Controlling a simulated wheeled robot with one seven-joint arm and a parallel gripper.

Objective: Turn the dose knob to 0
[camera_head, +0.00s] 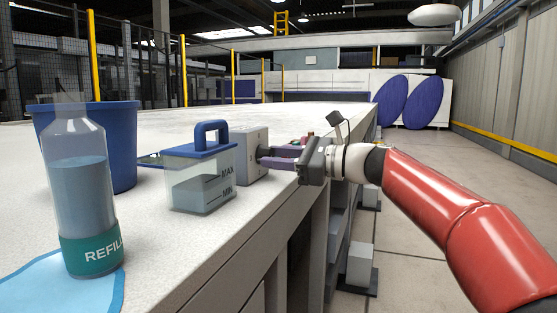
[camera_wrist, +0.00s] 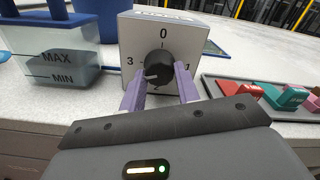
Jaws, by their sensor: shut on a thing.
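The dose knob (camera_wrist: 159,64) is a round black dial on the front of a light grey box (camera_wrist: 190,28). Numbers ring it: 0 at top, 1 right, 2 bottom, 3 left. A pale mark on the knob points to the lower left, seemingly between 2 and 3. My gripper (camera_wrist: 160,82) is shut on the knob, one purple finger at each side of its lower part; the 2 is partly hidden. In the head view my gripper (camera_head: 264,157) reaches from the right to the box (camera_head: 250,155), and the knob is mostly hidden by the fingers.
A clear tank (camera_head: 203,183) with a blue handled lid stands left of the box. A REFILL bottle (camera_head: 84,190) and a blue bucket (camera_head: 118,130) stand farther left. In the wrist view a tray (camera_wrist: 250,91) with red and green parts lies right of the box.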

